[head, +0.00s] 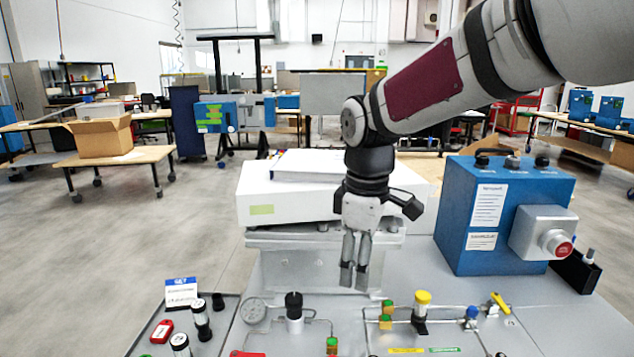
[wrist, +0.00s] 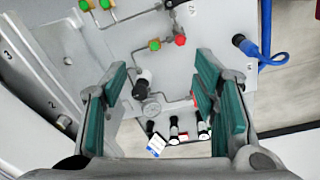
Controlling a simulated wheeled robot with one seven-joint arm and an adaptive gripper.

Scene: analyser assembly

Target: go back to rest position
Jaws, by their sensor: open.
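My gripper (head: 354,277) hangs from my arm, pointing down above the grey analyser panel (head: 455,284) in the head view. In the wrist view my gripper (wrist: 162,95) has its two teal-padded fingers spread apart, with nothing between the pads. Past the fingers, the panel's round gauge (wrist: 152,108) and a black knob (wrist: 142,84) show, apart from the fingers. The same gauge (head: 253,310) and black-capped fitting (head: 293,306) are below and left of my gripper in the head view.
A blue box (head: 462,215) with a red button (head: 564,249) stands to the right of my gripper. A white housing (head: 290,195) is behind it. A tray with several vials (head: 201,320) and a blue-white card (head: 181,292) is at lower left. A blue cable (wrist: 265,35) shows in the wrist view.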

